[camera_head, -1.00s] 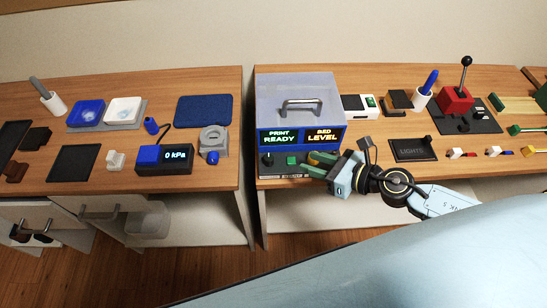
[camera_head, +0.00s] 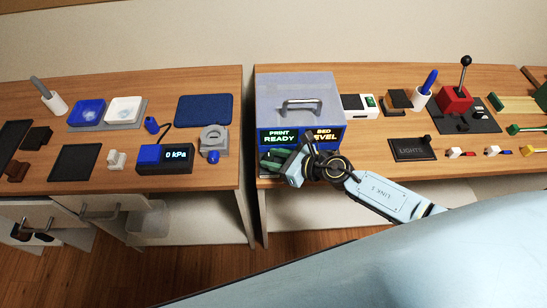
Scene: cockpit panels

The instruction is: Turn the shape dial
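The printer box (camera_head: 297,98) has a grey lid with a handle and a blue front reading PRINT READY and BED LEVEL. My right gripper (camera_head: 270,160) is at the left part of the control strip below that front. Its green fingers point left and cover the spot of the small black dial, so the dial is hidden. I cannot tell whether the fingers touch the dial or how far apart they are. My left gripper is not in view.
A LIGHTS panel (camera_head: 411,149) and a red lever box (camera_head: 455,98) stand to the right. The left table holds a blue gauge reading 0 kPa (camera_head: 165,157) and a grey ring-topped block (camera_head: 214,138). A gap separates the two tables.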

